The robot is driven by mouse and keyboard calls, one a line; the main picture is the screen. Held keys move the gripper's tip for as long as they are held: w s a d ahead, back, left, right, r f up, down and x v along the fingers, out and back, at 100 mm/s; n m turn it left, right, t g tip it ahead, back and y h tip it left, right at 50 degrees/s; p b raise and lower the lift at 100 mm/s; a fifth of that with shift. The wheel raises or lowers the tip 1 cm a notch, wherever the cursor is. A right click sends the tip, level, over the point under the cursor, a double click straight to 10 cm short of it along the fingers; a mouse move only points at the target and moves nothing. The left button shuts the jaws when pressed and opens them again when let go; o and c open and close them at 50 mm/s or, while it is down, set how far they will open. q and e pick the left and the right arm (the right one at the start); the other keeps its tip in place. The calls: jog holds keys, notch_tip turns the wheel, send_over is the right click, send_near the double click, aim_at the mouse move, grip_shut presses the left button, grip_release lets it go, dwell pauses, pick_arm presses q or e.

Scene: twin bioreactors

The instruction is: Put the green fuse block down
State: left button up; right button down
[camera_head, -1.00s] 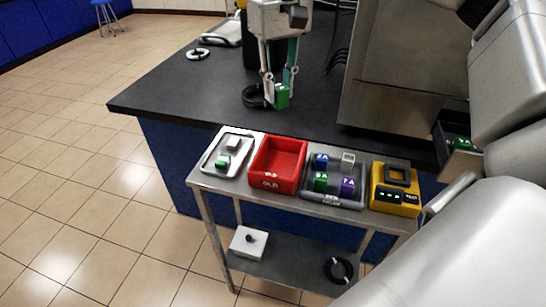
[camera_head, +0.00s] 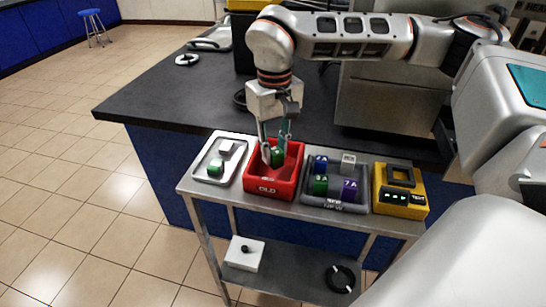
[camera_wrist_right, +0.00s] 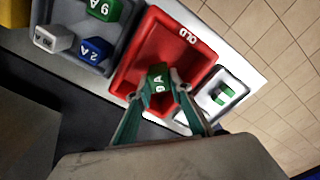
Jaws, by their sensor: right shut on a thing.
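My right gripper (camera_head: 275,150) is shut on a green fuse block (camera_head: 277,156). It holds the block inside the red tray marked OLD (camera_head: 262,190), near its middle. In the right wrist view the block (camera_wrist_right: 158,77) sits between the fingertips of the gripper (camera_wrist_right: 160,86), over the red tray (camera_wrist_right: 190,62). I cannot tell whether the block touches the tray's floor. My left gripper is not in view.
A grey tray (camera_head: 333,205) with several coloured blocks stands right of the red tray. A yellow tester (camera_head: 403,208) is beyond it. The dark counter (camera_head: 150,98) is behind.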

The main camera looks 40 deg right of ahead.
notch_tip(320, 180, down, 2)
jog(key=shift+f, duration=0.2)
jog(key=c, duration=1.8)
grip_release()
jog(key=shift+c, duration=0.2)
